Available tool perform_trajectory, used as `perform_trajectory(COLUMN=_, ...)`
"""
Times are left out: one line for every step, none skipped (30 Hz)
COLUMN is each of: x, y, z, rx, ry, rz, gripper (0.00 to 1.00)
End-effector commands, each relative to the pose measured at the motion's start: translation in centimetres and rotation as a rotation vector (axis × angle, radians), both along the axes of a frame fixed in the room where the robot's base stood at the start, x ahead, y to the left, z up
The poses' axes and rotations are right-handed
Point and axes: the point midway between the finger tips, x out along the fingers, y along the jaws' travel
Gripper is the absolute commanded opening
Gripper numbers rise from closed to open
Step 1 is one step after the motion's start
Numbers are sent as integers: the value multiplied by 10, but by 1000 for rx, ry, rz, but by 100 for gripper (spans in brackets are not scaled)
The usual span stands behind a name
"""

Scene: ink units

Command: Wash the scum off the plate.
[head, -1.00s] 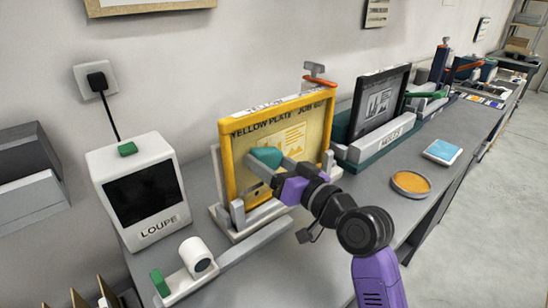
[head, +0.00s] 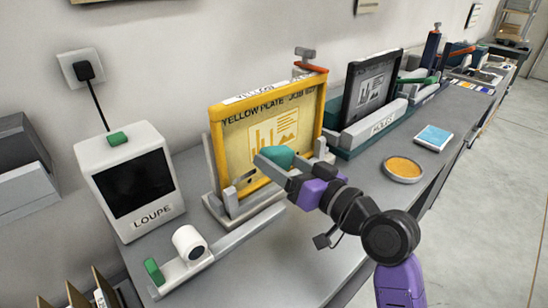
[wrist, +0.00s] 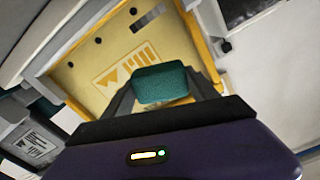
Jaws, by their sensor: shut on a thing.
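The yellow plate (head: 238,143) stands upright in its yellow frame, with dark lettering along its top and a printed chart in the middle. Its upper band looks darker and duller than the middle; I cannot tell for sure how much of that is scum. My gripper (head: 286,168) is shut on a teal sponge (head: 276,156) in front of the plate's lower middle. In the wrist view, the sponge (wrist: 162,84) sits between the fingers and covers part of the plate (wrist: 92,70). Several small dark spots show on the plate there. I cannot tell whether the sponge touches it.
A white loupe monitor (head: 130,185) stands left of the plate, with a white roll (head: 190,243) in front. A dark plate in a holder (head: 372,100) stands to the right. A round orange pad (head: 403,168) and a blue pad (head: 433,137) lie near the bench edge.

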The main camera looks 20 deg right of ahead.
Motion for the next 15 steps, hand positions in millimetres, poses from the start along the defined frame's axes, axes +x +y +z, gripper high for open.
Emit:
perform_trajectory(x=-1, y=0, z=0, rx=0, ry=0, rz=0, gripper=35)
perform_trajectory(x=-1, y=0, z=0, rx=0, ry=0, rz=0, gripper=35)
perform_trajectory(x=-1, y=0, z=0, rx=0, ry=0, rz=0, gripper=35)
perform_trajectory(x=-1, y=0, z=0, rx=0, ry=0, rz=0, gripper=35)
perform_trajectory(x=-1, y=0, z=0, rx=0, ry=0, rz=0, gripper=35)
perform_trajectory(x=-1, y=0, z=0, rx=0, ry=0, rz=0, gripper=35)
perform_trajectory(x=-1, y=0, z=0, rx=0, ry=0, rz=0, gripper=35)
perform_trajectory(x=-1, y=0, z=0, rx=0, ry=0, rz=0, gripper=35)
perform_trajectory(x=-1, y=0, z=0, rx=0, ry=-1, rz=0, gripper=35)
perform_trajectory(x=-2, y=-1, z=0, rx=0, ry=-1, rz=0, gripper=35)
perform_trajectory(x=-2, y=-1, z=0, rx=0, ry=-1, rz=0, gripper=35)
perform_trajectory(x=-4, y=-1, z=0, rx=0, ry=-1, rz=0, gripper=35)
perform_trajectory(x=-5, y=-2, z=0, rx=0, ry=-1, rz=0, gripper=35)
perform_trajectory(x=-7, y=-2, z=0, rx=0, ry=-1, rz=0, gripper=35)
perform_trajectory(x=-9, y=-4, z=0, rx=1, ry=-1, rz=0, gripper=35)
